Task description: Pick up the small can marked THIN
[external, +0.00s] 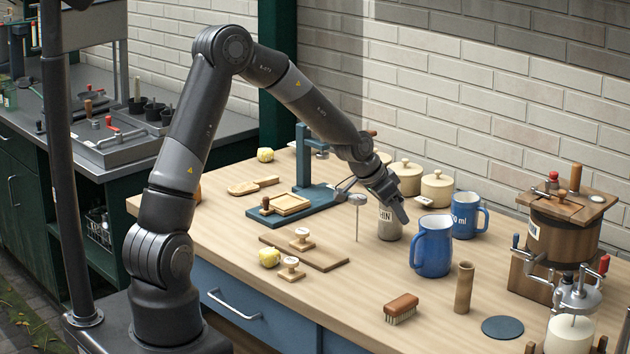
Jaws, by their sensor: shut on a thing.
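Two blue jugs (432,247) (466,216) stand close on the right. Lidded pots (437,188) stand behind. A thin-stemmed metal tool (357,212) is close on the left. A brush (401,308) and a wooden cylinder (464,288) are in front. A wooden churn (560,240) stands right.

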